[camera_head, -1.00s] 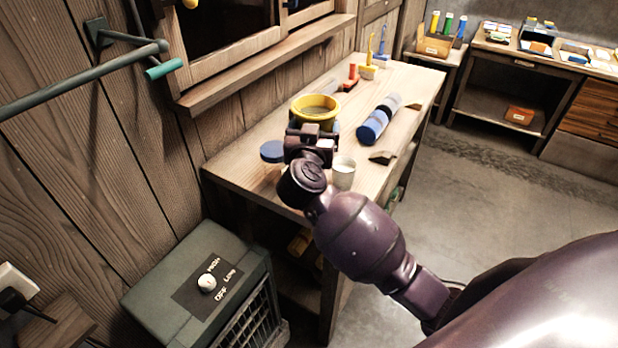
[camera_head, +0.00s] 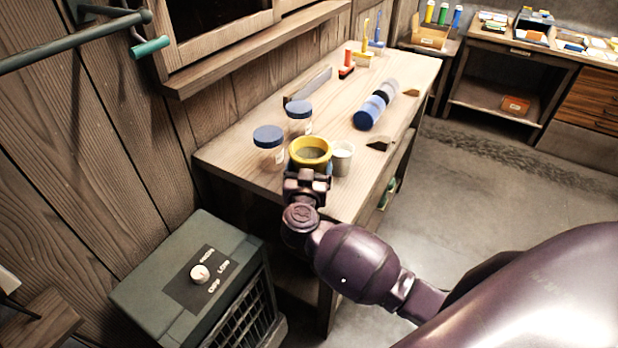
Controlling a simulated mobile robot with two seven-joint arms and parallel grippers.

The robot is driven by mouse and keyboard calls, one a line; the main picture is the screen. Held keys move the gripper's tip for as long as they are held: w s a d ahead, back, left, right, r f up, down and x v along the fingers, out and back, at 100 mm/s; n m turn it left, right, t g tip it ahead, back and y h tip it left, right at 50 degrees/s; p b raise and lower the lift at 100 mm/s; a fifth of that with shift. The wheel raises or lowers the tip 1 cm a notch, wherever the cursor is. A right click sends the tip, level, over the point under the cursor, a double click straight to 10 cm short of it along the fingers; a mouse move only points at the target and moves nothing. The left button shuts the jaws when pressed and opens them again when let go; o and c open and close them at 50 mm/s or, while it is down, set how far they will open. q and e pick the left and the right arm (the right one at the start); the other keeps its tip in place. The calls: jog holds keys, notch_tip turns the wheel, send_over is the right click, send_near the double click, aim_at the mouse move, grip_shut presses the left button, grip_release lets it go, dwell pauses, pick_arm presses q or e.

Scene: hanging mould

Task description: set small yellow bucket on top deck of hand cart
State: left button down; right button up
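The small yellow bucket (camera_head: 310,148) is upright, its round rim and dark inside facing up. It is at the near end of the wooden workbench (camera_head: 225,155), and I cannot tell how far above the top it is. My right gripper (camera_head: 308,182) comes in from the lower right and sits against the bucket's near side. Its fingertips are mostly hidden, but the bucket has moved along with it, so it appears shut on the bucket. My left gripper is out of view. No hand cart can be made out.
Blue-lidded jars (camera_head: 268,148) stand left of the bucket, and a white cup (camera_head: 342,158) stands close on its right. Blue rolls (camera_head: 370,113) lie farther back. A green heater-like box (camera_head: 185,280) stands at lower left. Open floor (camera_head: 470,215) lies right of the bench.

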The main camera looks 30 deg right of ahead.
jog(key=shift+f, duration=0.95)
jog(key=shift+f, duration=0.15)
jog(key=o, duration=1)
jog(key=shift+c, duration=0.2)
jog(key=shift+s+a, duration=0.15)
jog(key=shift+s, duration=0.05)
jog(key=v, duration=1.1)
jog(key=shift+s, duration=0.2)
